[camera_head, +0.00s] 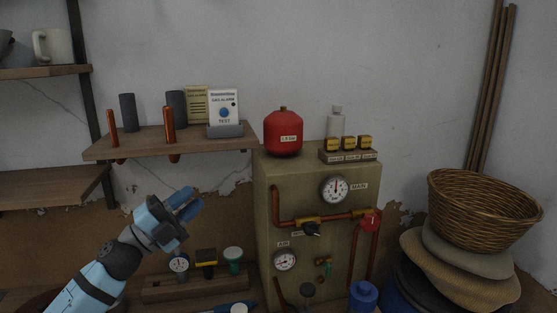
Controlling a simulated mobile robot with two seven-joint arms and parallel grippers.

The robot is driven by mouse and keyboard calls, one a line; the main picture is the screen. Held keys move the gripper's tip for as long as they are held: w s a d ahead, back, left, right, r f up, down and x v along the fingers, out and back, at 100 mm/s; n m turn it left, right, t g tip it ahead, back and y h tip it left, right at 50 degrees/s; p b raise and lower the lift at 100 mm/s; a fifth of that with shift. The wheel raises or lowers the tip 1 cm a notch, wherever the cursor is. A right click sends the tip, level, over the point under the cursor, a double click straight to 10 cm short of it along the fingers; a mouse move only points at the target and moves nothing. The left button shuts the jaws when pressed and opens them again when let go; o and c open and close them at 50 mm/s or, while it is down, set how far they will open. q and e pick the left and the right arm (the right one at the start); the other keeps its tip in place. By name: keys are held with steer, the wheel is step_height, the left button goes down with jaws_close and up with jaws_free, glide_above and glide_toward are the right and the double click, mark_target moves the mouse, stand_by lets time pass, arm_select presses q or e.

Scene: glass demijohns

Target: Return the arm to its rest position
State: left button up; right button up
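My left arm comes in from the lower left, pale blue with dark joints. Its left gripper (195,198) points up and to the right, in front of the wall below the wooden shelf. Its two blue fingers stand a little apart with nothing visible between them. The gripper is left of the beige gauge panel (262,225) and above the low wooden block (150,292) with a gauge and knobs. My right gripper is not in view.
A red tank (283,133) and a pale bottle (335,122) stand on the panel. A wicker basket (480,212) sits on stacked hats or sacks at right. A blue-capped container (363,294) is in front.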

arm_select(q)
steer(key=s+a+f+n+t+y, duration=0.1)
steer(key=s+f+n+y, duration=0.5)
steer(key=f, duration=0.6)
steer(key=s+a+f+n+y+p, duration=0.1)
steer(key=s+f+n+y, duration=0.35)
steer(key=f+n, duration=0.6)
steer(key=s+f+n+t+y, duration=0.1)
steer(key=s+f+n+y, duration=0.45)
steer(key=f, duration=0.85)
steer(key=s+f+n+g, duration=0.3)
steer(key=s+f, duration=0.7)
steer(key=s, duration=0.4)
steer(key=shift+g+y, duration=0.4)
steer(key=shift+g, duration=0.4)
